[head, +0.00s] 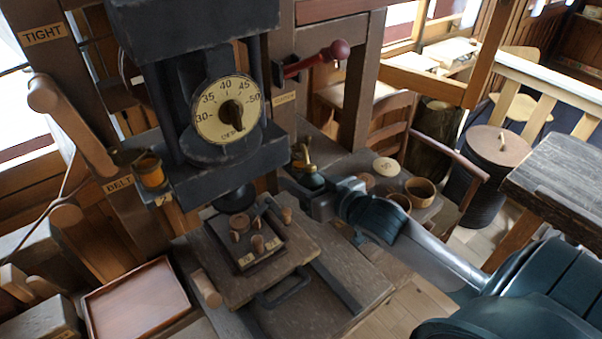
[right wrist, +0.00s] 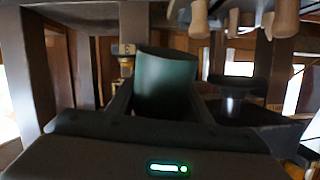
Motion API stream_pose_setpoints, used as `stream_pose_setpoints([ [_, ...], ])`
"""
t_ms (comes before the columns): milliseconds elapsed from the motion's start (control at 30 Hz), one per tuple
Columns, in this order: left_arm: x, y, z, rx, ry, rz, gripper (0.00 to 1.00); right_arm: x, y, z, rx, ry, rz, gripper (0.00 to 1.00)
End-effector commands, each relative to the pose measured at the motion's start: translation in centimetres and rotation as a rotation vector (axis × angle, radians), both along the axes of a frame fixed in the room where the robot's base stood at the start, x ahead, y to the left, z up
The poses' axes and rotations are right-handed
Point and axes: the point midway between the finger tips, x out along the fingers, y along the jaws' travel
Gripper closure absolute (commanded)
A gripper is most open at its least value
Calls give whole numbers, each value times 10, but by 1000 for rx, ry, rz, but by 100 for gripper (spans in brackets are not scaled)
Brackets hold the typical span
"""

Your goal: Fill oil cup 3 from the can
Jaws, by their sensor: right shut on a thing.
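My right gripper (head: 312,198) is shut on a dark green oil can (head: 306,179) with a brass spout, just right of the machine's column. In the right wrist view the can's green body (right wrist: 165,82) stands nearly upright between the fingers. A brass oil cup (head: 150,172) with amber inside sits on the machine's left side, well apart from the can. In the right wrist view a small brass fitting (right wrist: 127,69) shows under a pale tag, left of the can. My left gripper is not in view.
The dark machine head with its dial (head: 226,108) stands left of the can. A red-knobbed lever (head: 318,59) juts out above it. Wooden cups (head: 419,191) stand to the right. A tray (head: 136,302) lies front left, and a lidded drum (head: 490,165) stands far right.

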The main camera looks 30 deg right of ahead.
Motion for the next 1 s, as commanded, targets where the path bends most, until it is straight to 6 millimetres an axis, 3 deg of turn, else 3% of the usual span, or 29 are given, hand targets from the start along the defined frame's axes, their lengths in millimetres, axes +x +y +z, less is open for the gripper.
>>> stream_pose_setpoints([
  [100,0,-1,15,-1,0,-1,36,3,-2,7,12,35,-1,80],
  [1000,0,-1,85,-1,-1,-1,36,14,-6,10,136,367,-1,80],
])
